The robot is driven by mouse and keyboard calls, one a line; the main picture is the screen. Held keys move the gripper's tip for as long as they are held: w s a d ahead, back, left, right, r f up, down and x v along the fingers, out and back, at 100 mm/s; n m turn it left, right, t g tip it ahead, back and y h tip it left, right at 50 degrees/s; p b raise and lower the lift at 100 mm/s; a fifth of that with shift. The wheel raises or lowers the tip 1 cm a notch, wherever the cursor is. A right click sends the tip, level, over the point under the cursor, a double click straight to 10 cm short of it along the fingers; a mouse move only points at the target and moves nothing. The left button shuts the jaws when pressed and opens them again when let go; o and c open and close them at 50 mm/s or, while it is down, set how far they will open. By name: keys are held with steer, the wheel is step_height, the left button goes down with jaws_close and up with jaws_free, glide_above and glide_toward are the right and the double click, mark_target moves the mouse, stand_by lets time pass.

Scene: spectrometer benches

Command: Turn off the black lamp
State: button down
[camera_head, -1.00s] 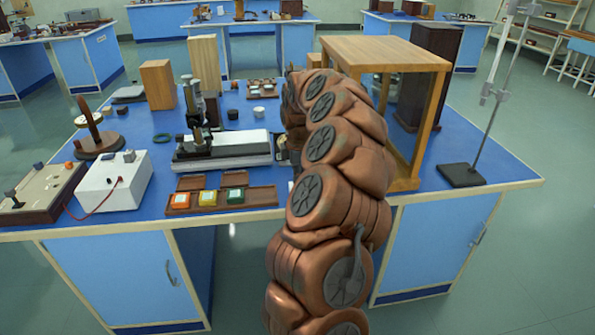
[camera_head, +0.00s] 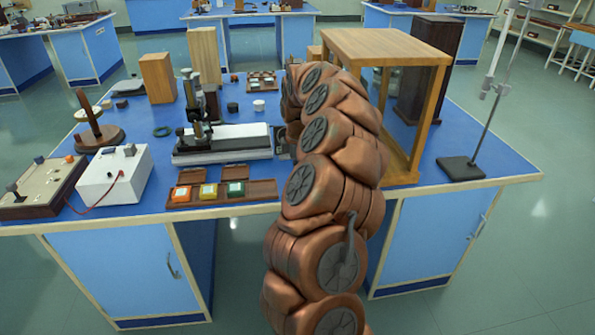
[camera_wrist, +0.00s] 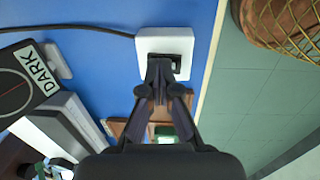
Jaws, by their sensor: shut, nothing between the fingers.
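In the wrist view, my gripper (camera_wrist: 160,68) is shut and empty. Its fingertips are over the near side of a white switch box (camera_wrist: 149,45) that has a dark rocker switch (camera_wrist: 177,62). The tips partly cover the box beside the rocker; I cannot tell whether they touch it. A black cable (camera_wrist: 75,30) runs left from the box and out of view. I cannot tell which thing is the black lamp. In the head view, my arm hides the gripper and the switch box.
A dark device labelled DARK (camera_wrist: 38,68) lies left of the gripper. A wooden tray (camera_head: 262,190) with coloured blocks stands left of my arm. A wooden frame (camera_head: 385,45) stands close at its right. A metal stand (camera_head: 461,168) is further right. The bench edge (camera_wrist: 211,62) is near the box.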

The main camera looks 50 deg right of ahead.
steer(key=shift+s+a+r+b, duration=0.1)
steer(key=shift+s+a+b, duration=0.2)
steer(key=shift+s, duration=0.15)
step_height(320, 180, up, 24)
steer(key=w+d+p, duration=0.1)
steer(key=w+p, duration=0.1)
steer(key=p, duration=0.3)
steer(key=shift+w+d, duration=0.15)
steer(key=shift+d, duration=0.2)
stand_by(0.8)
stand_by(0.6)
